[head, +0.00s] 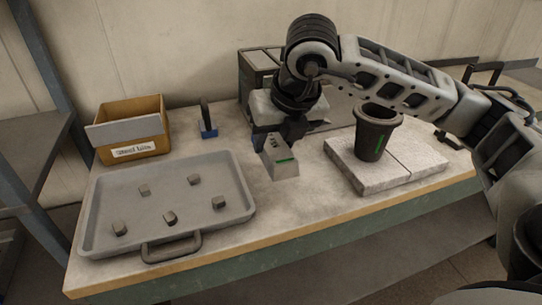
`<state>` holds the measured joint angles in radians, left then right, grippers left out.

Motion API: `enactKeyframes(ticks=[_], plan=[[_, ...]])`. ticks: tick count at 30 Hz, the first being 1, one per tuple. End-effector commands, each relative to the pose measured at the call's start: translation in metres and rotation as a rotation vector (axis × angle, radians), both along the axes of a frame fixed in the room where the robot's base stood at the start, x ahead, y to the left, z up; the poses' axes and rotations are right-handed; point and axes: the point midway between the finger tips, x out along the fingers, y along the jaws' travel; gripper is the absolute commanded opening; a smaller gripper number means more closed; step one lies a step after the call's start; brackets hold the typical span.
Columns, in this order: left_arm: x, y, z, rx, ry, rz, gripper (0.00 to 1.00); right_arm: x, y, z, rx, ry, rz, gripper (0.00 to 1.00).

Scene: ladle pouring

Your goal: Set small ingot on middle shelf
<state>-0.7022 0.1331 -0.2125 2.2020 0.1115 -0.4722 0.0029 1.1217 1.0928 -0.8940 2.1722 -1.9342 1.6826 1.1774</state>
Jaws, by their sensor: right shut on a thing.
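My right gripper (279,138) reaches in from the right and is shut on a grey tapered block with a green mark, which looks like the small ingot (281,160). The block hangs below the jaws over the middle of the workbench; I cannot tell whether its bottom touches the top. The fingertips are partly hidden by the wrist and the block. A rack with blue-grey posts stands at the left edge, with one shelf (32,138) near bench height and another lower down. I cannot tell for certain which is the middle shelf. My left gripper is out of view.
A grey tray (178,190) with several small lumps lies front left. Behind it are a labelled cardboard box (136,146) and a blue-based tool (208,128). A dark cup with a green mark (374,138) stands on pale slabs (411,172) at right.

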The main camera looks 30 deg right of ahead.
Motion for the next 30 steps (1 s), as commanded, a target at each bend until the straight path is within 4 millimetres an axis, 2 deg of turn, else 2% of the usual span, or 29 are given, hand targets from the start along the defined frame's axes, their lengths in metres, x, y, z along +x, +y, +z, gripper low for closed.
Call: enactKeyframes(ticks=[3, 11, 16, 29, 30], plan=[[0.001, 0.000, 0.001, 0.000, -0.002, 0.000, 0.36, 0.012, -0.004, -0.013, 0.001, -0.003, -0.001, 0.04], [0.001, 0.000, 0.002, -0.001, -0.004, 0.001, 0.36, 0.027, -0.009, -0.032, 0.000, -0.002, -0.001, 0.04], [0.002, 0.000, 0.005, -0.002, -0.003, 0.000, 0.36, 0.025, -0.008, -0.055, 0.001, -0.003, -0.002, 0.04], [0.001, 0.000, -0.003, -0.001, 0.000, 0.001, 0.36, 0.025, -0.008, -0.064, 0.002, -0.006, -0.001, 0.04], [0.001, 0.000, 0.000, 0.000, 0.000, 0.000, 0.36, 0.024, -0.008, -0.063, 0.001, -0.001, -0.002, 0.54]])
